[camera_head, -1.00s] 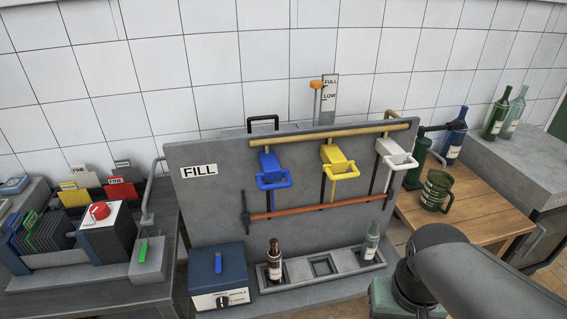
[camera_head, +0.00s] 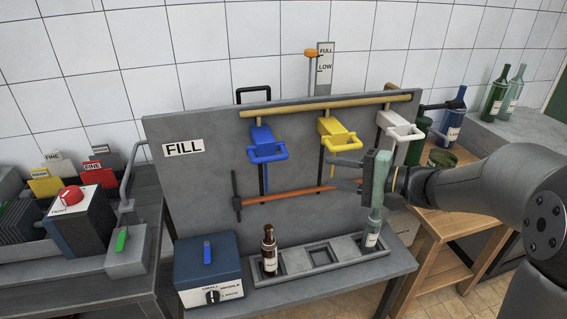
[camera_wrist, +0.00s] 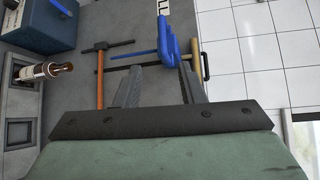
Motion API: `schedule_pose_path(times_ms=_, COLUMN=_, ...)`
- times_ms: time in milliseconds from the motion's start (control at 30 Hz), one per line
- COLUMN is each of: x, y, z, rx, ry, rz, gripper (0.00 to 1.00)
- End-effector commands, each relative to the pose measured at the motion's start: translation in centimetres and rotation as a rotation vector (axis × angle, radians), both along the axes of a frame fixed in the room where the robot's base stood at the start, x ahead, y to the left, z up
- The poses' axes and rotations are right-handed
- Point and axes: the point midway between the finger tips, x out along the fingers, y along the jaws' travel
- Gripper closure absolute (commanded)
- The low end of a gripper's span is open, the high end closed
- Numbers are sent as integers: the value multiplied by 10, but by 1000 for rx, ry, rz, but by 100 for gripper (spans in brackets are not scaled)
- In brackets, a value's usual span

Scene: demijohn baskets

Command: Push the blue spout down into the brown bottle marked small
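The blue spout (camera_head: 266,148) hangs on the upright grey FILL panel, at the left of a row of spouts. It also shows in the wrist view (camera_wrist: 167,42), beyond my fingers. The brown bottle (camera_head: 269,252) stands upright in the left slot of the bench tray, below the blue spout. It shows sideways in the wrist view (camera_wrist: 45,70); I cannot read its label. My gripper (camera_head: 342,173) is right of both, in front of the panel below the yellow and white spouts. Its fingers are spread and point left, with nothing between them.
A yellow spout (camera_head: 338,135) and a white spout (camera_head: 398,127) hang farther right. An orange-brown bar (camera_head: 292,195) crosses the panel below them. A pale bottle (camera_head: 371,240) stands in the right slot, partly hidden by my gripper. A blue box (camera_head: 207,268) sits left of the brown bottle.

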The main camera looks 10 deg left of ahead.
Motion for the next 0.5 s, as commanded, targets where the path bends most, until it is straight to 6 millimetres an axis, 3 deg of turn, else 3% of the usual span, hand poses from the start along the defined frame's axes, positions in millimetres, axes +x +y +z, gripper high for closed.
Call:
schedule_pose_path(times_ms=167, x=6, y=15, z=1, rx=12, ry=-3, rz=-4, gripper=64)
schedule_pose_path(times_ms=500, x=24, y=84, z=-8, rx=10, ry=0, rz=-2, gripper=64)
